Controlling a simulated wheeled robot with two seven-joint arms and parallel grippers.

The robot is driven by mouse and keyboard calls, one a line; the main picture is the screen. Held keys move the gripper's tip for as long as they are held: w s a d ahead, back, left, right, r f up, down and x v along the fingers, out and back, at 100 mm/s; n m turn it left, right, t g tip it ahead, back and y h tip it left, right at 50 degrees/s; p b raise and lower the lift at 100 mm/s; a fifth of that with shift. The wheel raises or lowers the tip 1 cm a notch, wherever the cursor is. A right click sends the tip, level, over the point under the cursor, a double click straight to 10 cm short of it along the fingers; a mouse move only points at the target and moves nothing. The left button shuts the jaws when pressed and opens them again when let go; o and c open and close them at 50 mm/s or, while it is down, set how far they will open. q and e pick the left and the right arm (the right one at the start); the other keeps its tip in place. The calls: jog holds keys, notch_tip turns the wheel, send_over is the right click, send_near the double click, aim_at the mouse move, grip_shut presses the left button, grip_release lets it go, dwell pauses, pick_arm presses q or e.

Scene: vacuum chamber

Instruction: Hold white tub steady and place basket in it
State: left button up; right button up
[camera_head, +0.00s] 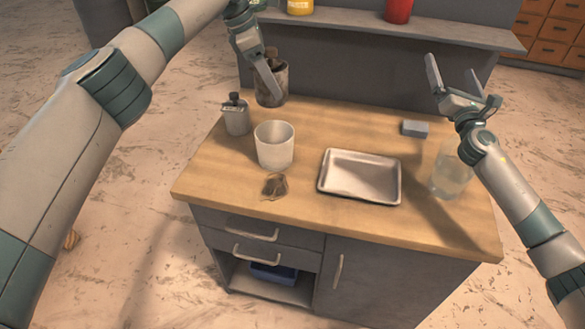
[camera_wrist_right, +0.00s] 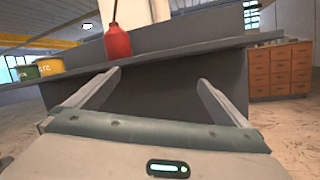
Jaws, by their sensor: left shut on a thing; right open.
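The white tub (camera_head: 274,147) stands upright on the wooden worktop, left of the middle. A dark, round basket (camera_head: 271,86) is above and behind the tub at the back left. My left gripper (camera_head: 275,92) is shut on the basket; its fingers partly cover it. My right gripper (camera_head: 455,84) is open and empty, raised over the back right of the worktop, well away from the tub. Its two spread fingers also show in the right wrist view (camera_wrist_right: 160,85) with nothing between them. Inside the tub I can make out no contents.
A grey canister (camera_head: 235,116) stands left of the tub. A dark, crumpled item (camera_head: 274,185) lies in front of it. A shallow metal tray (camera_head: 359,177), a clear jar (camera_head: 452,172) and a small grey block (camera_head: 415,128) are to the right. A shelf (camera_head: 370,20) runs behind, holding a red bottle (camera_wrist_right: 117,42).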

jog(key=s+a+f+n+g+y, duration=0.1)
jog(key=a+f+n+y, duration=0.1)
jog(key=a+f, duration=0.4)
jog(key=s+a+f+n+g+y, duration=0.1)
jog(key=a+f, duration=0.5)
jog(key=a, duration=0.9)
jog(key=s+a+f+n+y, duration=0.3)
jog(key=a+f, duration=0.4)
jog(key=a, duration=0.4)
jog(key=shift+n+g+y, duration=0.4)
jog(key=shift+n+y, duration=0.1)
jog(key=shift+n, duration=0.3)
jog(key=s+a+f, duration=0.1)
jog(key=a, duration=0.2)
jog(key=s+a+f+n+g+y, duration=0.1)
jog(key=s+a, duration=0.1)
jog(key=a, duration=0.2)
jog(key=s+a+f+n+y, duration=0.1)
jog(key=s+a+f, duration=0.1)
jog(key=a, duration=0.1)
jog(key=shift+a, duration=0.3)
send_near(268, 133)
jog(key=shift+x, duration=2.5)
jog(key=c, duration=1)
